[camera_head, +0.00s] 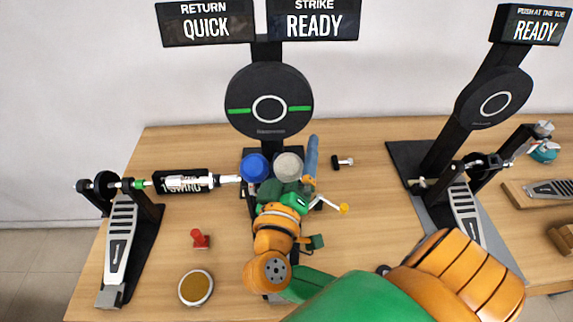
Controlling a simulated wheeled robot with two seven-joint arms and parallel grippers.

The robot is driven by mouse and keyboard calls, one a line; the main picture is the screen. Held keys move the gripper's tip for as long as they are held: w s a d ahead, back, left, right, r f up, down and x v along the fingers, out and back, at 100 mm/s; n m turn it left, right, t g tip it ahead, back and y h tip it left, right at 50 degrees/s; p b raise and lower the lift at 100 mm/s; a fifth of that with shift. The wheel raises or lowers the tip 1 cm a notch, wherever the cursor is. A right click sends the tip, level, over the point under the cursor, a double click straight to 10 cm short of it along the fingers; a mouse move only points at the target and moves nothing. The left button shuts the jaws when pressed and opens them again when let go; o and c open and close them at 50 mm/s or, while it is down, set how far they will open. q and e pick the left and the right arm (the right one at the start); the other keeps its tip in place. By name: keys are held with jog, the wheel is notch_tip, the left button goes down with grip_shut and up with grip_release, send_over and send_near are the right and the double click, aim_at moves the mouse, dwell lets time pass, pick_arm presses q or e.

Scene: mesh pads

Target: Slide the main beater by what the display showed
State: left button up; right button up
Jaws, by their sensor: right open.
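A blue round beater head (255,167) and a pale grey round beater head (288,167) stand side by side in front of the middle round pad (269,101). I cannot tell which is the main beater. My right gripper (289,188), green and orange, is open just below the two heads and close to the grey one. Whether it touches a beater or its shaft is hidden by the gripper and arm. The display above the pad has a left panel (206,24) reading "RETURN QUICK" and a right panel (313,20) reading "STRIKE READY". My left gripper is not in view.
A left pedal (120,240) joins the middle by a linkage shaft (185,183). A right pedal (466,212) stands under another pad (494,98) and a panel (538,26) reading "PUSH AT THE TOE READY". A red knob (199,238) and round tin (196,288) lie front left.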

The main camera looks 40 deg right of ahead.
aim_at(288, 181)
jog(key=shift+v, duration=3.55)
